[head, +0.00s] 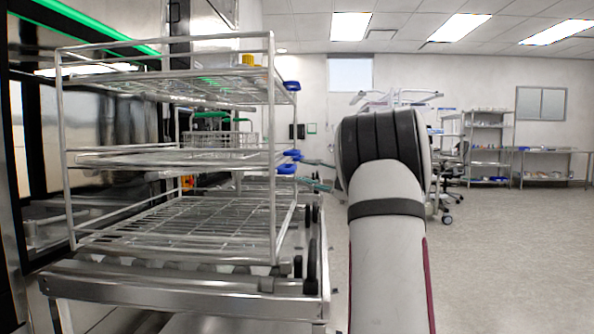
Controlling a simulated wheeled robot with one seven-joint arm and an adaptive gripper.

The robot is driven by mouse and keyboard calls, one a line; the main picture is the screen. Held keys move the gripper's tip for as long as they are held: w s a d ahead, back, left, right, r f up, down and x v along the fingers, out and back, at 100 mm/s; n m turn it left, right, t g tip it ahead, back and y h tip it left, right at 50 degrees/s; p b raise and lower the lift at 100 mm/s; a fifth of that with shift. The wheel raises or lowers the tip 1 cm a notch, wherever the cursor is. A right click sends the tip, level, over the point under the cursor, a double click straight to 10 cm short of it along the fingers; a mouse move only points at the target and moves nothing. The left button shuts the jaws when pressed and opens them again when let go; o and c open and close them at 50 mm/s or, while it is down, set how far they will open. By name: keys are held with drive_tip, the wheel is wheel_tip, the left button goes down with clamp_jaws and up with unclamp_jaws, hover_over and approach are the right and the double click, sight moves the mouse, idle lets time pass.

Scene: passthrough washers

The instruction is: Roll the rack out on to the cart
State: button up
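The rack (272,130) is a tall silver wire frame with three wire shelves. It stands upright at the left of the head view. Blue round pieces sit along its right side. Its base rests over a metal frame with rollers, which looks like the cart (180,283). Whether the rack sits wholly on the cart cannot be told. My arm (387,250) rises at the centre right, apart from the rack's near post. My gripper cannot be made out; the arm's bulky black joint hides what lies behind it.
A washer with a glossy dark and steel front (90,110) and a green light strip stands at the left. More metal frames and baskets stand behind the rack. Shelving (488,145) and a side table (555,150) are far right. The floor (500,260) at right is clear.

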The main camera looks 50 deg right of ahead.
drive_tip(key=v, duration=0.7)
drive_tip(key=shift+s, duration=0.35)
drive_tip(key=shift+d, duration=0.1)
